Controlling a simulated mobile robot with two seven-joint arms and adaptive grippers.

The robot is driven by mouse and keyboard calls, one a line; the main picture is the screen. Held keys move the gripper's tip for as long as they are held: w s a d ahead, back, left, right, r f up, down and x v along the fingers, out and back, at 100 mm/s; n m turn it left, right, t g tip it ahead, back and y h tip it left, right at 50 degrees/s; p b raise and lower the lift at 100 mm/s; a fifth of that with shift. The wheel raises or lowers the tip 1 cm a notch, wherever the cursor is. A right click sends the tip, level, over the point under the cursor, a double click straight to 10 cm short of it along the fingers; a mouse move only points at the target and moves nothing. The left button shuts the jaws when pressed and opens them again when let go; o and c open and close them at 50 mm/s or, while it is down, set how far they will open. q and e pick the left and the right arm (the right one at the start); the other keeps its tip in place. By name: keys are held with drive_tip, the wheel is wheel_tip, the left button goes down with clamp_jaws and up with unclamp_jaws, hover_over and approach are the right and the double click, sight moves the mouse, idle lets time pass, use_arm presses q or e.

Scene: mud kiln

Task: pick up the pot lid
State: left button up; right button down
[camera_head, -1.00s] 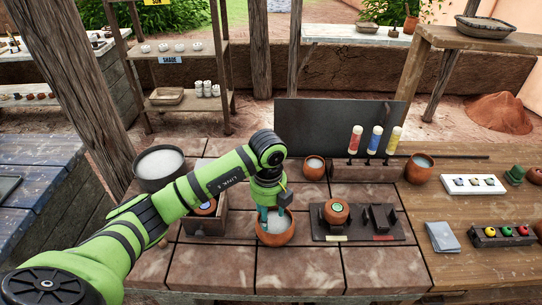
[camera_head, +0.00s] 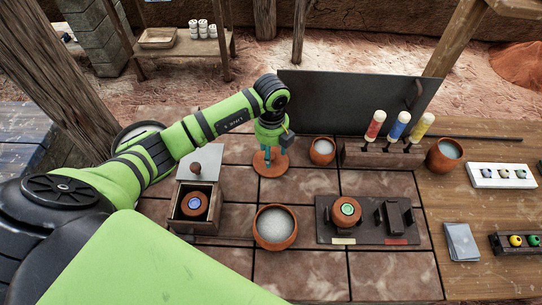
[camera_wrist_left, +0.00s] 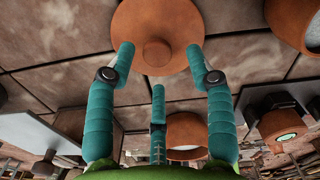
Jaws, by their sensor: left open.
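The pot lid (camera_head: 268,168) is a flat terracotta disc lying on the tiled worktop, behind a bowl of pale material (camera_head: 275,226). In the left wrist view the lid (camera_wrist_left: 155,18) fills the top middle, with its round knob (camera_wrist_left: 156,54) facing me. My left gripper (camera_head: 270,154) is over the lid, its teal fingers pointing down. In the wrist view its fingers (camera_wrist_left: 160,58) are spread, two on either side of the knob and one below it. They hold nothing. I cannot tell whether the fingertips touch the lid. My right gripper is not in view.
A small terracotta pot (camera_head: 322,151) and a rack of coloured tubes (camera_head: 383,156) stand right of the lid. An upright dark panel (camera_head: 350,100) is behind. A wooden box (camera_head: 194,208) is at left, and a dark stand (camera_head: 368,222) is front right.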

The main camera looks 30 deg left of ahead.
use_arm(q)
wheel_tip(320, 180, down, 2)
drive_tip(key=shift+a+f, duration=0.1)
drive_tip(key=shift+f, duration=0.1)
drive_tip(key=shift+w+f, duration=0.1)
drive_tip(key=shift+f, duration=0.2)
drive_tip(key=c, duration=1)
clamp_jaws()
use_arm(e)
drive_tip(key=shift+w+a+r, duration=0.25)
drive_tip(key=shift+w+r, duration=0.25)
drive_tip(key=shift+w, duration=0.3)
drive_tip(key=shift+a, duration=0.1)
